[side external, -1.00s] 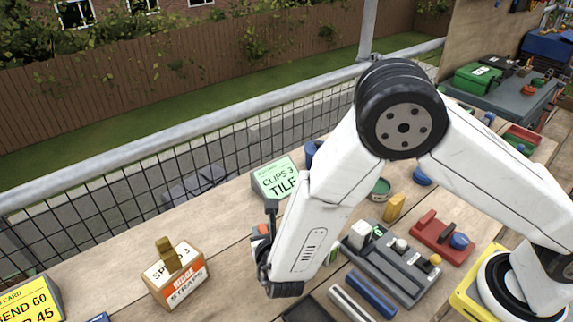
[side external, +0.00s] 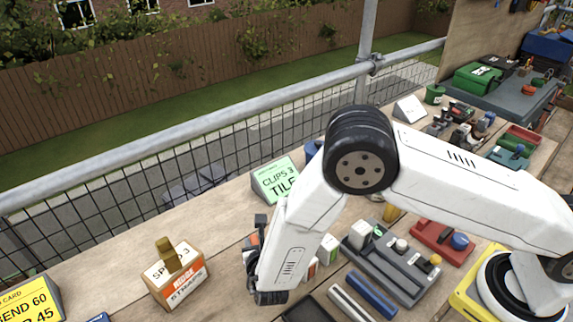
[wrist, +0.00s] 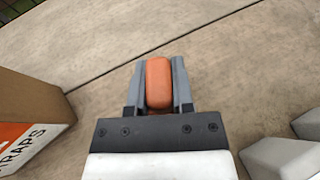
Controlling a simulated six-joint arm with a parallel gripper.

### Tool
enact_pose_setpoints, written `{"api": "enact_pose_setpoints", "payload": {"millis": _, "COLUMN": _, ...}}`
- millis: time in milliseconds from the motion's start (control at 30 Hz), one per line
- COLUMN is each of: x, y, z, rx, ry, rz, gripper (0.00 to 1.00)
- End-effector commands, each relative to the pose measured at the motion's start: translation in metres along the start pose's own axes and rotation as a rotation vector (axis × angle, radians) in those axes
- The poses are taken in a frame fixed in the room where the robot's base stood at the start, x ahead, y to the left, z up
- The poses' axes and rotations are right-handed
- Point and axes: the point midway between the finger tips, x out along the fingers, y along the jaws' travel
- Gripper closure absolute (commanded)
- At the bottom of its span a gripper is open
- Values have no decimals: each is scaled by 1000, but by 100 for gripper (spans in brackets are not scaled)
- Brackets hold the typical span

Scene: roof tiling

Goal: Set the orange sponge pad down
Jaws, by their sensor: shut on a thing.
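The orange sponge pad (wrist: 158,82) is between the two grey fingers of my gripper (wrist: 158,88) in the wrist view. The fingers touch it on both sides, over the wooden bench top. I cannot tell whether the pad touches the wood. In the side view my gripper (side external: 252,262) is low over the bench, right of the ridge straps box (side external: 177,277). Only a sliver of orange shows there, as my arm hides most of the pad.
The ridge straps box also shows at the left in the wrist view (wrist: 30,112). A green clips sign (side external: 275,180) stands behind my gripper. A grey tray (side external: 395,268) and blue bar (side external: 371,295) lie to the right. Bare wood (side external: 105,262) lies left of the box.

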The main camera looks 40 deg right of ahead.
Motion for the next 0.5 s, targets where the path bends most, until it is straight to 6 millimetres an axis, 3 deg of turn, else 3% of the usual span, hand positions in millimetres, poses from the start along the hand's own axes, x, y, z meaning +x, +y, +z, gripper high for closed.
{"api": "enact_pose_setpoints", "payload": {"millis": 500, "x": 3, "y": 0, "z": -9, "rx": 0, "ry": 0, "rz": 0, "gripper": 100}}
